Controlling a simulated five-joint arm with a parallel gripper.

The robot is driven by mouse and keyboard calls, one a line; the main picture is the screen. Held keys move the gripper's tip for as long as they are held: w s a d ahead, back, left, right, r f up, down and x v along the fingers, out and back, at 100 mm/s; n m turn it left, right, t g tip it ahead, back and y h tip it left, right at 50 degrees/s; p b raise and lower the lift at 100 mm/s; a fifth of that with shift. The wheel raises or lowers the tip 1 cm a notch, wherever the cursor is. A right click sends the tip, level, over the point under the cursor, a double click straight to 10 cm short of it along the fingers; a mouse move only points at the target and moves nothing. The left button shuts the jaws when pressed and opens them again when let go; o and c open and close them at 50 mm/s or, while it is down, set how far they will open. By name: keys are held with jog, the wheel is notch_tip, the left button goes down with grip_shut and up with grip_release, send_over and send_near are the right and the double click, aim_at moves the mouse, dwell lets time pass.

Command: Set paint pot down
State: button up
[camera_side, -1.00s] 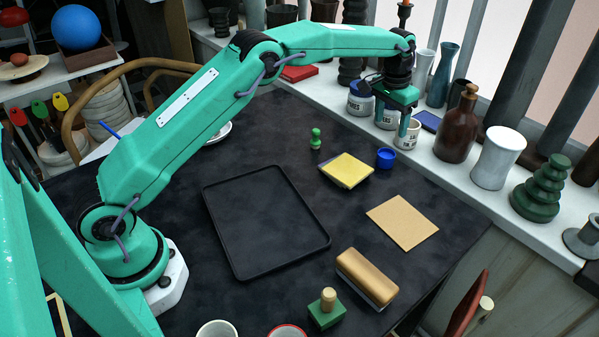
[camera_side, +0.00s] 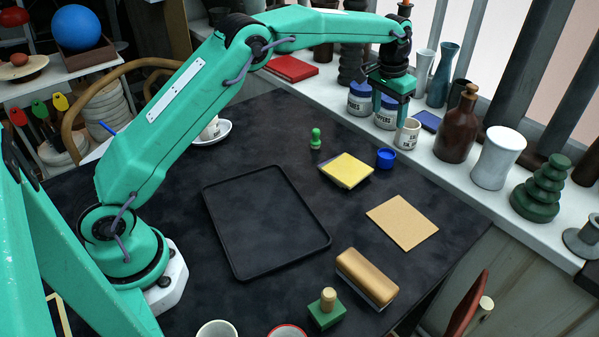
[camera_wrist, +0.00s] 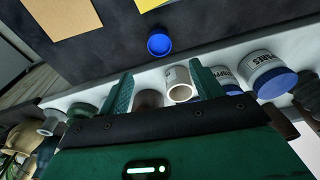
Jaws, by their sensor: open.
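A small white pot (camera_side: 407,133) with a dark label and an open top stands upright on the white ledge at the right of the table. I take it to be the paint pot. In the wrist view its open mouth shows as a pale pot (camera_wrist: 181,86) between the fingers, nearer the right one. My gripper (camera_side: 391,113) is open and empty, just above and slightly behind the pot. In the wrist view both gripper fingers (camera_wrist: 160,72) are spread wide. A blue cap or shallow pot (camera_side: 386,158) lies on the table near the ledge.
Blue-lidded white jars (camera_side: 360,99) stand close left of the pot. A brown bottle (camera_side: 457,126) and a white vase (camera_side: 497,157) stand to its right on the ledge. The black tray (camera_side: 265,220) is empty. A yellow pad (camera_side: 347,170) lies near the blue cap.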

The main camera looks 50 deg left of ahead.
jog(key=s+a+r+t, duration=0.2)
jog(key=s+a+r, duration=0.1)
jog(key=s+r, duration=1.35)
jog(key=s+a+f+t, duration=0.1)
jog(key=s+f, duration=0.2)
jog(key=s, duration=0.9)
jog(key=s+a+f+n+t, duration=0.1)
jog(key=s+f, duration=0.3)
jog(key=s, duration=0.8)
jog(key=shift+s, duration=0.4)
